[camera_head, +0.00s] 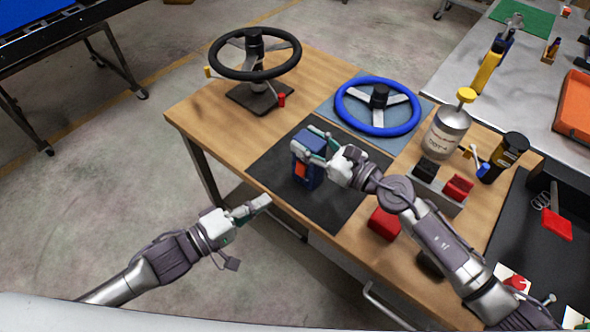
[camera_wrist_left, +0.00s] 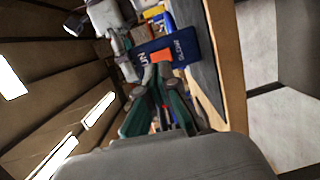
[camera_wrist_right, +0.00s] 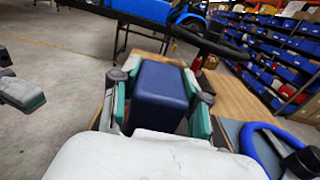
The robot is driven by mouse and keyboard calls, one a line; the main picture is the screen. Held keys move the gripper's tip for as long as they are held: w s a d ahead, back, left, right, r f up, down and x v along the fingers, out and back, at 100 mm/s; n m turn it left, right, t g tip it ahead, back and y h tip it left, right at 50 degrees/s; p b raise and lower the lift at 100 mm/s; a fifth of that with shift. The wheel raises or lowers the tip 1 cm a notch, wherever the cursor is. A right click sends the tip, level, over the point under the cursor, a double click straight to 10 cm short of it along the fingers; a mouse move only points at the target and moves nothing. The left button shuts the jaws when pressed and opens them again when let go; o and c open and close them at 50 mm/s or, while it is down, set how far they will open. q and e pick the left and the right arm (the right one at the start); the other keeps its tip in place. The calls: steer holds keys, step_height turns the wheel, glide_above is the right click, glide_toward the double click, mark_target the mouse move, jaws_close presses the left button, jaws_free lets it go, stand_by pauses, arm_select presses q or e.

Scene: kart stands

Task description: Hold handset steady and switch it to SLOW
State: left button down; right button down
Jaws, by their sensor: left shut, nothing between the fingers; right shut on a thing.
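The handset (camera_head: 310,178) is a dark blue block with an orange switch (camera_head: 300,169) on its front face, upright over the black mat. My right gripper (camera_head: 313,143) is shut on its upper part. In the right wrist view the handset (camera_wrist_right: 163,84) sits between the fingers (camera_wrist_right: 160,72). My left gripper (camera_head: 266,201) is shut and empty, in front of the table edge, apart from the handset. In the left wrist view its closed fingertips (camera_wrist_left: 158,76) point towards the orange switch (camera_wrist_left: 162,56). White lettering flanks the switch; its setting cannot be told.
The black mat (camera_head: 270,165) lies on the wooden table (camera_head: 195,112). A black steering wheel (camera_head: 225,66) on a stand and a blue steering wheel (camera_head: 343,108) are behind. A grey bottle (camera_head: 446,135), a switch box (camera_head: 440,193) and a red block (camera_head: 384,224) are to the right.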

mark_target(299, 174)
arm_select(q)
steer(key=s+n+y, duration=0.1)
steer(key=s+a+r+n+t+y, duration=0.1)
steer(key=s+a+n+y, duration=0.1)
steer(key=s, duration=0.1)
steer(key=shift+r+t+y, duration=0.15)
steer(key=shift+t+y, duration=0.15)
steer(key=shift+t, duration=0.1)
steer(key=shift+w+d, duration=0.1)
steer(key=shift+w, duration=0.05)
steer(key=x, duration=1.3)
steer(key=shift+w+d, duration=0.2)
steer(key=shift+w, duration=0.1)
steer(key=shift+f, duration=0.2)
steer(key=shift+w+d+t, duration=0.25)
steer(key=shift+t, duration=0.05)
